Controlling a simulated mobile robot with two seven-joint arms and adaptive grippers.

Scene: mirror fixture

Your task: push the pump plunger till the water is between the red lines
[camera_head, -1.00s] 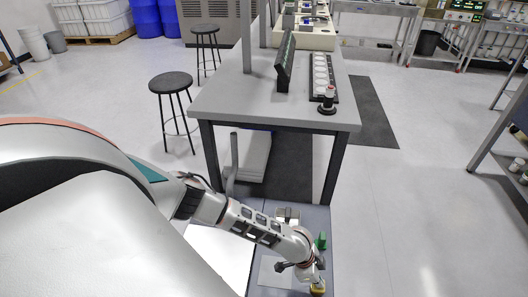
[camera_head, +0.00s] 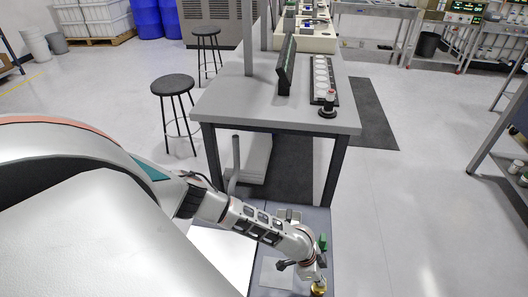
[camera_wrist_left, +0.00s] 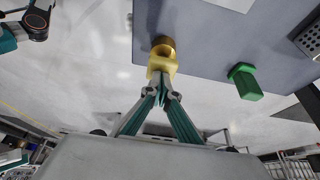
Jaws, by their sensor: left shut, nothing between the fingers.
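My left gripper (camera_head: 318,279) is at the bottom of the head view, above a grey-blue surface (camera_head: 322,218). In the left wrist view its fingers (camera_wrist_left: 162,88) are shut, with nothing between them. The tips are right at a yellow, brass-like knob (camera_wrist_left: 163,56), which also shows in the head view (camera_head: 318,290). They look close to or touching it; I cannot tell which. I cannot tell whether this knob is the pump plunger. A green hexagonal piece (camera_wrist_left: 245,84) stands to its right, also in the head view (camera_head: 322,242). I cannot make out water or red lines.
A grey workbench (camera_head: 240,104) stands ahead, with a dark upright panel (camera_head: 287,66), a row of white round pieces (camera_head: 320,72) and a black-based item with a red part (camera_head: 328,108). Two stools (camera_head: 172,86) stand to its left. The floor at right (camera_head: 400,220) is clear.

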